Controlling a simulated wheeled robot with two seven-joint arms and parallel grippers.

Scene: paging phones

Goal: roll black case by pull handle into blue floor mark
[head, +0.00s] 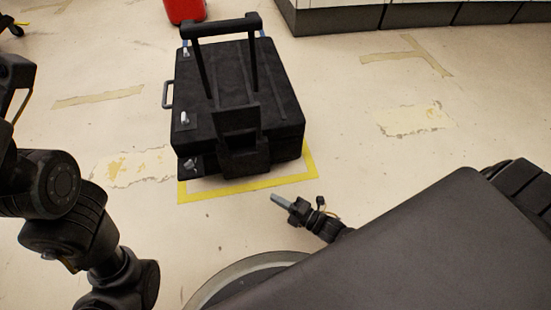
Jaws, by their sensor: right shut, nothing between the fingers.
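The black case (237,90) stands on the floor in the upper middle of the head view. Its black pull handle (222,27) is raised. A yellow taped outline (250,187) shows along its near side and near right corner. Thin bits of blue line (262,33) show at the far edge of the case; most of that mark is hidden behind it. My right gripper (281,201) is shut and empty, short of the yellow outline and apart from the case and handle. My left arm comes in at the left, but its gripper is not in view.
A red object (185,10) stands behind the case. A pale cabinet with a dark base (410,14) runs along the upper right. Worn tape and scuffed patches (415,119) mark the floor. Open floor lies left and right of the case.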

